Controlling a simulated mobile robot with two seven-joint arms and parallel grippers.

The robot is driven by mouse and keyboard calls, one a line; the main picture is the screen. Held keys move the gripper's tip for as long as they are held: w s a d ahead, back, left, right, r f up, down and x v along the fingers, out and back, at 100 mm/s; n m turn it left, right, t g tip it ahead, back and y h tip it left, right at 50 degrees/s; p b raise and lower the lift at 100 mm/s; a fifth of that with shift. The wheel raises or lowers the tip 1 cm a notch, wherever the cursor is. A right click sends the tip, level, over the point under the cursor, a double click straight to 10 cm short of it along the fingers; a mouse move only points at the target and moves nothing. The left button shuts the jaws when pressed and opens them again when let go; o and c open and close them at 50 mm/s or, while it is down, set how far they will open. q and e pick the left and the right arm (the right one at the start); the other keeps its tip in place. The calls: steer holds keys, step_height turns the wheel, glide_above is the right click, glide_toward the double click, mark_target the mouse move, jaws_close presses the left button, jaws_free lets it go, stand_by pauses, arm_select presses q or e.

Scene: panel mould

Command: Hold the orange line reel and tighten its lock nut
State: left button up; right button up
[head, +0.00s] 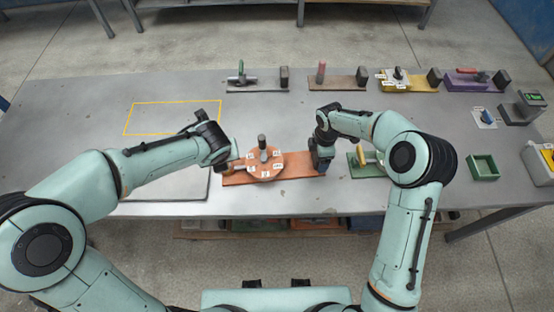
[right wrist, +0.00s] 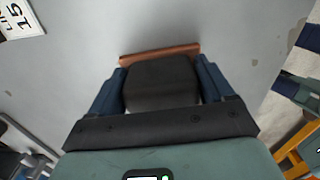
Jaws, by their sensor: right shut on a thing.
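The orange reel (head: 268,172) is a round disc with white labels around it and a dark upright peg (head: 262,146). It sits on an orange-brown base (head: 290,179) near the table's front edge. My right gripper (head: 322,164) is shut on the dark block at the base's right end. The block (right wrist: 162,82) shows between the blue fingers in the right wrist view, with the base's edge (right wrist: 160,57) beyond it. My left gripper (head: 228,159) is at the reel's left side, over the base's left end. Its fingers are hidden by the wrist, and I cannot make out the lock nut.
A green unit (head: 355,161) stands right of my right gripper, partly behind my arm. Purple (head: 477,82), yellow (head: 410,86) and other units line the back. A green tray (head: 482,167) is at right. A yellow outline (head: 165,103) marks bare table at left.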

steer(key=o, duration=1.3)
steer(key=shift+r, duration=0.1)
